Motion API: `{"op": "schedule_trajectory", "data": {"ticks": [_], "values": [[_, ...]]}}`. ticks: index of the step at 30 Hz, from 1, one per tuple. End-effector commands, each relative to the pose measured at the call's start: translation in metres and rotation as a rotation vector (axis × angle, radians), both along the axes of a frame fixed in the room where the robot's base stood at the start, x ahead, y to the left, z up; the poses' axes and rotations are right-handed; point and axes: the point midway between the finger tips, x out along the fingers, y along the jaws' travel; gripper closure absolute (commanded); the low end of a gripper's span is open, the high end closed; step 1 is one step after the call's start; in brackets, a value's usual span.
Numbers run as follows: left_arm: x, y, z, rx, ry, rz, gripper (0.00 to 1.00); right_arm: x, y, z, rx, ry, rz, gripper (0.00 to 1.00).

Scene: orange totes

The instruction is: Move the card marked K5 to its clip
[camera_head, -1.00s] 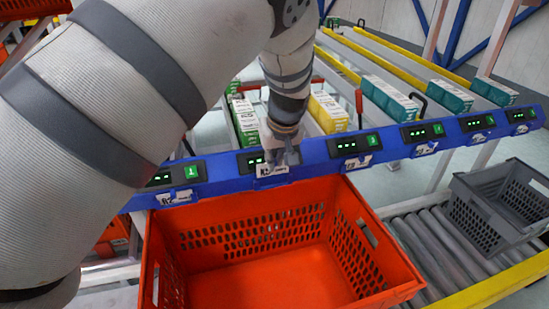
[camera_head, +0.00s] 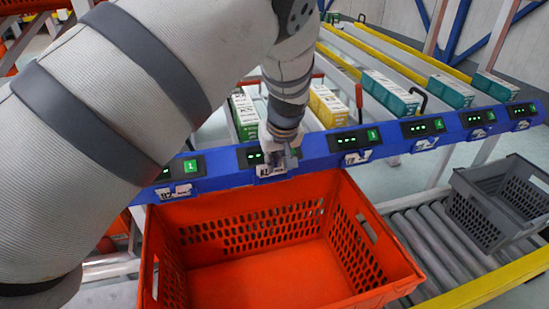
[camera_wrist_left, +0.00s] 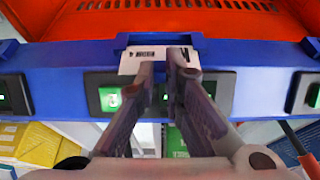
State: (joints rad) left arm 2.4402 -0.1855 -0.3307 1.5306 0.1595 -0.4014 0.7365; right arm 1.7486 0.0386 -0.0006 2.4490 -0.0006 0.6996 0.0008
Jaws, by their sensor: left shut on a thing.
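A small white card (camera_head: 271,171) with dark print is at the front face of the blue rail (camera_head: 222,178), below the second display from the left. Its mark is too small to read surely. My left gripper (camera_head: 280,160) points down at the rail and is shut on this card. In the left wrist view the two fingertips (camera_wrist_left: 167,66) are close together over the card (camera_wrist_left: 144,59), which shows upside down against the rail's edge. The fingers hide part of it. I cannot tell whether the card is seated in a clip. My right gripper is not in view.
An orange tote (camera_head: 262,190) stands just in front of the rail. Other white cards (camera_head: 174,192) sit along the rail below lit displays. Boxes (camera_head: 328,107) stand in lanes behind it. A grey crate (camera_head: 500,205) is on the rollers at right.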

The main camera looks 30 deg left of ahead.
Motion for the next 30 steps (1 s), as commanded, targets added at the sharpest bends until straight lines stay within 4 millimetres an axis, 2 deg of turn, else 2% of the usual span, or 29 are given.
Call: {"op": "schedule_trajectory", "data": {"ticks": [1, 11, 12, 14, 15, 30], "values": [[-0.002, -0.001, -0.009, -0.004, 0.011, 0.002, 1.0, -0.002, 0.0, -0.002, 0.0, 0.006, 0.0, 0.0], [-0.005, -0.002, -0.019, -0.008, 0.021, 0.003, 1.0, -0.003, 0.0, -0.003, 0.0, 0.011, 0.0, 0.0], [-0.005, -0.002, -0.019, -0.009, 0.022, 0.003, 0.84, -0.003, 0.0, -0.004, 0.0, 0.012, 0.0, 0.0], [-0.005, -0.003, -0.02, -0.009, 0.023, 0.003, 0.7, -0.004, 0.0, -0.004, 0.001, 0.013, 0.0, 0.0], [-0.006, -0.003, -0.02, -0.009, 0.025, 0.003, 0.67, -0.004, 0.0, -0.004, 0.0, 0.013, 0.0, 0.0], [-0.004, 0.0, -0.015, -0.003, 0.015, 0.002, 0.67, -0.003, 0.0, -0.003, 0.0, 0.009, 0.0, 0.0]]}}
